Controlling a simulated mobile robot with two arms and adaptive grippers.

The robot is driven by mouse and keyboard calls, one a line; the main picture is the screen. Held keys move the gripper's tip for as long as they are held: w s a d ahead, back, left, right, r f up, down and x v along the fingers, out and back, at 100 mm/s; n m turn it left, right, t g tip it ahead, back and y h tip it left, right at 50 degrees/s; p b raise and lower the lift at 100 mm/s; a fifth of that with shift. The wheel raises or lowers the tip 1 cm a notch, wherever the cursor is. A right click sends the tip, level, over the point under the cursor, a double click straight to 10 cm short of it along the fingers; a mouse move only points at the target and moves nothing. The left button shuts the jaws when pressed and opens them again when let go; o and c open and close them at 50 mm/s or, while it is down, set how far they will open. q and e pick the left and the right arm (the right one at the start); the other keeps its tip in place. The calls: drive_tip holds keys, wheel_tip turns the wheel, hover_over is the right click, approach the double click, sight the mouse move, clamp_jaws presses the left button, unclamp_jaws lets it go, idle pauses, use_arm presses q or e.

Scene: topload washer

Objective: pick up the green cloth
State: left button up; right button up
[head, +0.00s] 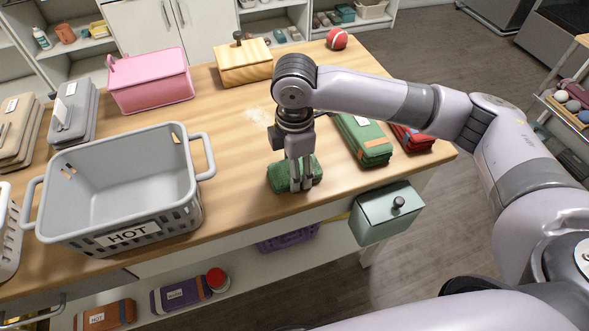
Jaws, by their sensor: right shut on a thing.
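A dark green cloth (312,172) lies folded on the wooden table near its front edge. My right gripper (300,185) points down over it, with its fingers shut on the cloth. The cloth appears to be at table height; I cannot tell if it is lifted. A green folded stack with a white label (362,140) lies to the right, partly behind my right arm. My left gripper is not in view.
A grey basket labelled HOT (125,195) stands on the left of the table (240,190). A pink box (150,82), a wooden box (244,64), a red ball (337,39) and a red folded stack (412,138) are also on it. A green box (385,213) sits below the front edge.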

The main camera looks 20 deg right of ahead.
drive_tip(key=shift+r, duration=0.1)
wheel_tip(320, 180, up, 20)
idle(0.5)
drive_tip(key=o, duration=0.5)
drive_tip(key=shift+w+p, duration=0.1)
drive_tip(key=shift+p, duration=0.25)
drive_tip(key=c, duration=0.5)
